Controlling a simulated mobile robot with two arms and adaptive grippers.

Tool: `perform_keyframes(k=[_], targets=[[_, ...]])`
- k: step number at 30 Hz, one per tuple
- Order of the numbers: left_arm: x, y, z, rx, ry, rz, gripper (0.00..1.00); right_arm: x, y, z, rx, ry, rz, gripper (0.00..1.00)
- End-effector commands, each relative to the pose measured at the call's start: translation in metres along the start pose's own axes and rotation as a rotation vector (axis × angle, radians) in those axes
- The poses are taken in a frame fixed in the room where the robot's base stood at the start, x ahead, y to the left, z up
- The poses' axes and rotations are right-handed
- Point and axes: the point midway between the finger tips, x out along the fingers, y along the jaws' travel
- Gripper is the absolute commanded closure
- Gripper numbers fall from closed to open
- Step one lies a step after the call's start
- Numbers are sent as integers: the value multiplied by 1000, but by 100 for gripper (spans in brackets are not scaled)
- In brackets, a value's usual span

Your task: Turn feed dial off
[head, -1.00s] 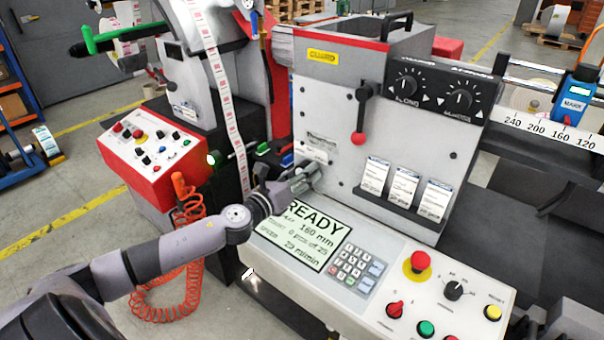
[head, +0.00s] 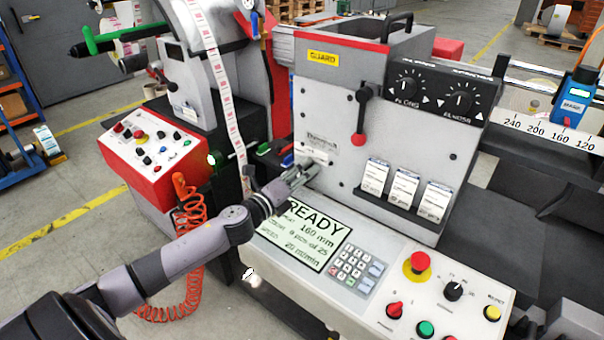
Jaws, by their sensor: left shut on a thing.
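My left gripper (head: 306,171) is at the lower left of the grey machine's front face (head: 330,110), just under a small white label. It is shut on a small part there that looks to be the feed dial, but the fingers hide it, so its setting cannot be read. The display (head: 310,232) below reads READY and 160 mm. My right gripper is not in view.
A red lever knob (head: 359,139), two upper dials (head: 408,87) and several label cards (head: 405,187) are right of my gripper. The control panel has a keypad (head: 351,264) and a red stop button (head: 418,262). An orange coiled hose (head: 192,285) hangs left.

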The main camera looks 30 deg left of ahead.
Motion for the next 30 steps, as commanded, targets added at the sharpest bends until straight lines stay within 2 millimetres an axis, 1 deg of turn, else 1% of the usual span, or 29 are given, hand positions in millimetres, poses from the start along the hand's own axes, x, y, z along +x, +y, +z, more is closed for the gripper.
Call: perform_keyframes(k=[13, 14, 22, 30], targets=[[0, 0, 2, -11, -3, 1, 86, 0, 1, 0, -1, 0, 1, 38], [0, 0, 2, -10, -3, 1, 56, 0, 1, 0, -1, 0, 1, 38], [0, 0, 1, -10, -2, 0, 38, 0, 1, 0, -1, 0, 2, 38], [0, 0, 0, -10, -1, 0, 38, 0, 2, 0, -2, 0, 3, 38]])
